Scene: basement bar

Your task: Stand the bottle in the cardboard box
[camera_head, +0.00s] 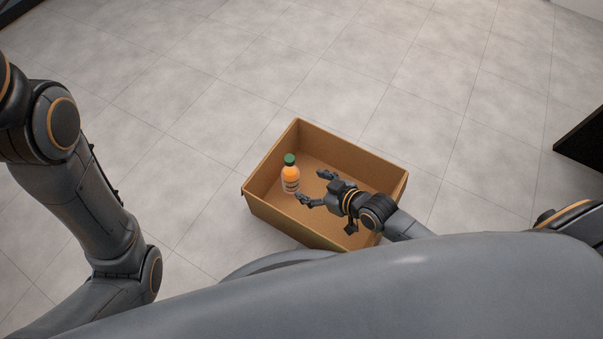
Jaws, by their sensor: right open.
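The cardboard box (344,146) is open at the top and stands on the floor in front of me. The bottle (290,176) has orange contents, a pale label and a green cap. It stands upright inside the box, in its left part. My right gripper (311,187) reaches in from the right, over the box. Its fingers are spread open and empty, just right of the bottle, apart from it in the picture. My left arm (80,205) comes down at the left of the view, and its gripper is out of view.
The tiled floor (430,85) is bare around the box, behind it and to its left. A dark flat object (583,140) stands at the right edge of the view. My own body covers the bottom of the view and the floor there.

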